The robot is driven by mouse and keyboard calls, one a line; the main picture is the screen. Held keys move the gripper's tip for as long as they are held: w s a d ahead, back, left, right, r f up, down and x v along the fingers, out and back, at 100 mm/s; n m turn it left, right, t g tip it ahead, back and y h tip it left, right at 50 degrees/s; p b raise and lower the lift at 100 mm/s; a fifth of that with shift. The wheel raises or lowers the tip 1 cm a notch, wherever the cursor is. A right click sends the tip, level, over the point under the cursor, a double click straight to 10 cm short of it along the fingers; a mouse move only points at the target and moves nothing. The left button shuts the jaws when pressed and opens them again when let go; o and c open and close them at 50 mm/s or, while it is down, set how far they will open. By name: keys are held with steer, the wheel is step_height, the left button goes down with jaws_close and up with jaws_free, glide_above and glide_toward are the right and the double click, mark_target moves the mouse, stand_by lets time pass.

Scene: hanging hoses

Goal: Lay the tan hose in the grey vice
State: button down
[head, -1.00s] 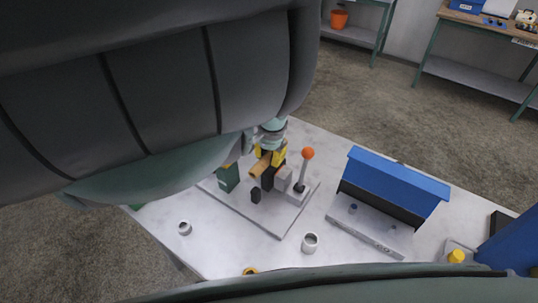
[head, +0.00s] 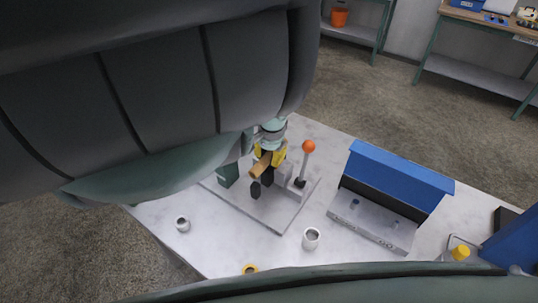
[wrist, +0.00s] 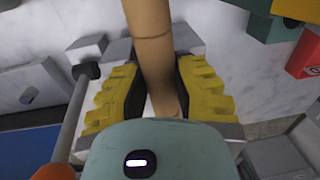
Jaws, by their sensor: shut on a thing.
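The tan hose (head: 261,166) is between the yellow fingers of my gripper (head: 270,155), which is shut on it. In the wrist view the hose (wrist: 152,45) runs from the top edge down between the fingers (wrist: 158,95). The grey vice (head: 284,172) stands on a pale plate, just right of and below my gripper in the head view. Its lever has an orange knob (head: 309,146). In the wrist view grey vice blocks (wrist: 186,39) show beyond the fingers. My fingers hide part of the vice; I cannot tell whether the hose touches it.
A dark green block (head: 228,174) and a small black post (head: 255,190) stand on the plate (head: 270,218). White cups (head: 311,238) (head: 182,224) stand in front. A blue-topped machine (head: 395,190) is to the right. The lever rises close beside my gripper.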

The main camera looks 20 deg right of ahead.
mark_target(268, 153)
steer(key=shift+f+b, duration=0.55)
steer(key=shift+f, duration=0.1)
steer(key=shift+r, duration=0.1)
steer(key=shift+r+p, duration=1.55)
steer(key=shift+r, duration=0.15)
steer(key=shift+f+b, duration=1.8)
stand_by(0.7)
steer(key=c, duration=0.8)
jaws_free()
steer(key=shift+o, duration=0.2)
steer(key=shift+r, duration=0.15)
steer(key=shift+d+r, duration=0.1)
steer(key=shift+r, duration=0.45)
step_height(268, 153, up, 4)
steer(key=shift+f, duration=0.1)
steer(key=shift+s+r, duration=0.2)
steer(key=shift+r, duration=1.05)
